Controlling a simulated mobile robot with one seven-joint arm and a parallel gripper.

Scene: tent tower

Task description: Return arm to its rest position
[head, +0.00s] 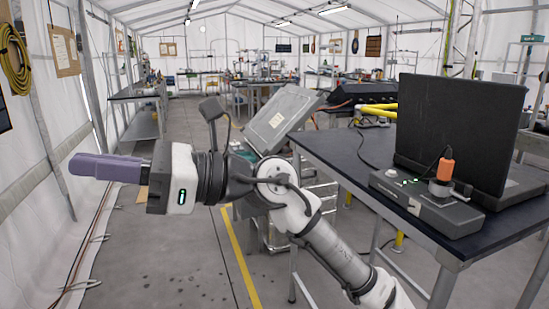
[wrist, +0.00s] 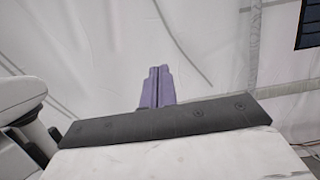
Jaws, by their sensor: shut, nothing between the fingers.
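My gripper (head: 80,165) is at the left of the head view, with its purple fingers pointing left. The fingers are together and hold nothing. My arm reaches up from the lower right and bends so that the gripper is about level, over the open floor and left of the dark table. In the wrist view, my gripper (wrist: 157,72) shows as two purple fingers side by side, with only white tent wall beyond them.
The dark table (head: 352,157) at right carries a black laptop-like case (head: 460,125) and a grey box (head: 425,203) with an orange-topped part (head: 445,168). A grey case (head: 283,118) stands tilted behind my arm. Cables (head: 85,255) lie by the left wall.

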